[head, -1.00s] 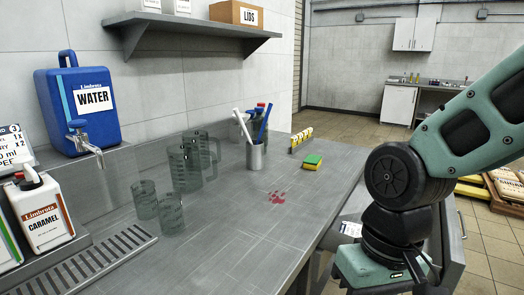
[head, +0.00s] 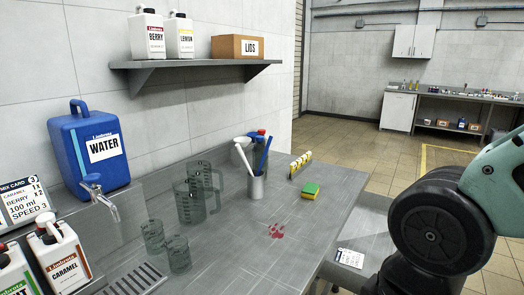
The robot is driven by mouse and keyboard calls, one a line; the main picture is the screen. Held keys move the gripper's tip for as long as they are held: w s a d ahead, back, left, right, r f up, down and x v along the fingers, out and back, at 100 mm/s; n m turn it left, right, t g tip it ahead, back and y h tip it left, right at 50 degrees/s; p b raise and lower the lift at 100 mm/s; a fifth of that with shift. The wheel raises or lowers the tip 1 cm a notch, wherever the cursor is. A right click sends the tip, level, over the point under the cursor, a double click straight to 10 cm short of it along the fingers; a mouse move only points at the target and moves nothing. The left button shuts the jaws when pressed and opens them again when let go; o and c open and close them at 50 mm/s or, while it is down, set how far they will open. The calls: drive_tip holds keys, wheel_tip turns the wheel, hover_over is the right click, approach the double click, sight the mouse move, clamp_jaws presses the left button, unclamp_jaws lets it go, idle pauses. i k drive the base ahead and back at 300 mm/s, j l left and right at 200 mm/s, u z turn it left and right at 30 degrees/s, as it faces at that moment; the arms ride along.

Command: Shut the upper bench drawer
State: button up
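The grey metal bench (head: 225,245) runs along the wall from the lower left. Past its right edge, a lower grey metal part (head: 372,222) juts out, with a white printed label (head: 350,258) near it. It looks like part of a pulled-out drawer, but my arm covers much of it. I cannot tell how far out it is or whether it is the upper one. My arm fills the lower right of the head view. My gripper is out of view.
A shelf (head: 195,75) hangs above. Open tiled floor (head: 350,150) lies beyond the bench.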

sight(366, 231)
drive_tip(key=l, duration=0.6)
drive_tip(key=i+l+z, duration=0.1)
drive_tip(key=l, duration=0.5)
drive_tip(key=i+l, duration=0.15)
drive_tip(key=l, duration=0.45)
